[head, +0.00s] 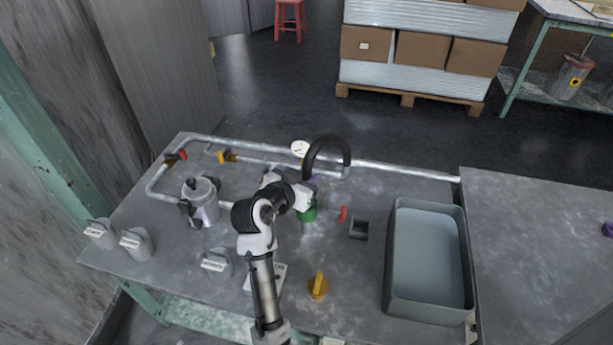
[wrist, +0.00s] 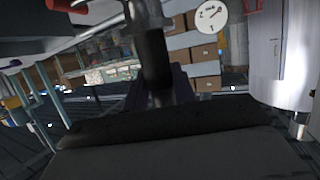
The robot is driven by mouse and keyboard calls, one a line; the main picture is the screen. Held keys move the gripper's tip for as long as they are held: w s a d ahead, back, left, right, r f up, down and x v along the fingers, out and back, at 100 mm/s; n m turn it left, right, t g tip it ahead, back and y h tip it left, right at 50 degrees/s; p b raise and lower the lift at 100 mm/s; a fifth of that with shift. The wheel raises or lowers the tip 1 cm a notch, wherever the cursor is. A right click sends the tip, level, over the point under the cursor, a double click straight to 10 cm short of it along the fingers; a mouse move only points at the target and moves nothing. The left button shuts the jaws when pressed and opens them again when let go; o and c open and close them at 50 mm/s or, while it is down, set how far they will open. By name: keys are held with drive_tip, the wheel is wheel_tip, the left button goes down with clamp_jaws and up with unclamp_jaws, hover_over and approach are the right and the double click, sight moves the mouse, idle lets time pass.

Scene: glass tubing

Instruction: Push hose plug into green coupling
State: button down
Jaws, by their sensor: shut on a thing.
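The green coupling (head: 307,214) stands on a short upright pipe on the bench, just below my gripper in the head view. The black hose (head: 322,143) arches up from the pipe at the back and comes down to my gripper (head: 303,190). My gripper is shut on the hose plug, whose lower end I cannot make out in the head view. In the wrist view the dark plug or hose end (wrist: 156,62) stands between the fingers. Whether the plug touches the coupling is hidden.
A red-handled valve (head: 343,213) and a small square dark holder (head: 358,229) are right of the coupling. A grey tray (head: 395,262) lies farther right. A yellow knob (head: 318,286) is in front. A pressure gauge (head: 300,149) is behind.

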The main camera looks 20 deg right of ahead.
drive_tip(key=shift+f+b, duration=1.25)
drive_tip(key=shift+f, duration=0.4)
drive_tip(key=c, duration=1.1)
unclamp_jaws()
drive_tip(key=shift+a, duration=0.1)
drive_tip(key=b+v, duration=0.2)
drive_tip(key=v, duration=1.1)
drive_tip(key=shift+s+a+r, duration=0.1)
drive_tip(key=shift+s+a, duration=0.1)
drive_tip(key=shift+s, duration=0.1)
